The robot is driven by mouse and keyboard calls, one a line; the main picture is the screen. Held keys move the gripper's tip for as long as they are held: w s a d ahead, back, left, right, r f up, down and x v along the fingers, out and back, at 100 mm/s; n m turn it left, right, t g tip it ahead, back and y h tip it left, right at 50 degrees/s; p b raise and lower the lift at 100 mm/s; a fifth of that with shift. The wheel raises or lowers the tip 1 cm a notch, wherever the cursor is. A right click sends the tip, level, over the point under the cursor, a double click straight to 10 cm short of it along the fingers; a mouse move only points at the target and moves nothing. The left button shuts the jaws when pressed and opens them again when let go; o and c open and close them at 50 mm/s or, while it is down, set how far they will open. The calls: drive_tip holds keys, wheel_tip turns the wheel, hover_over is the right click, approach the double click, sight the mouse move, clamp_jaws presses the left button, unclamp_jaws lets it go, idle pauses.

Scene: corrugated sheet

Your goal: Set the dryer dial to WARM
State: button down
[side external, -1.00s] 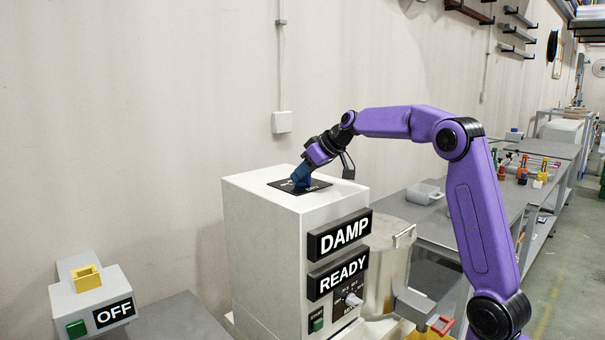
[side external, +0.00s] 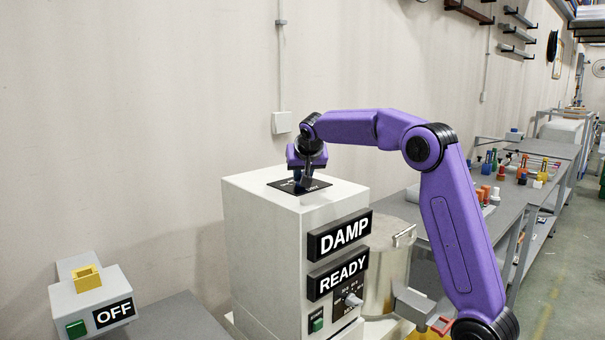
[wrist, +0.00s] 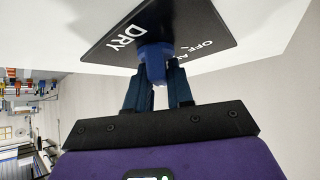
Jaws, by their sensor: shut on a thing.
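The dryer is a pale box-shaped machine (side external: 262,240) with a black dial plate (side external: 316,183) on its top. The plate also fills the upper wrist view (wrist: 200,30), where the white words DRY and OFF can be read, with other lettering partly hidden. A blue dial knob (wrist: 151,58) stands on the plate. My gripper (wrist: 158,74) is shut on the knob, one dark blue finger on each side. In the side view my gripper (side external: 304,184) covers most of the knob. I cannot tell which label the knob points to, and I see no WARM label.
DAMP (side external: 338,235) and READY (side external: 338,275) signs, a pale front knob (side external: 353,299) and a green button (side external: 317,323) are on the dryer's front. A metal drum (side external: 390,260) stands to its right. An OFF box (side external: 95,305) stands at left. A wall is close behind.

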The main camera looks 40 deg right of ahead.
drive_tip(key=shift+m+g+h, duration=0.6)
drive_tip(key=shift+m, duration=0.5)
drive_tip(key=c, duration=1.1)
unclamp_jaws()
drive_tip(key=v, duration=1.7)
drive_tip(key=shift+a+r, duration=0.15)
drive_tip(key=shift+a, duration=0.15)
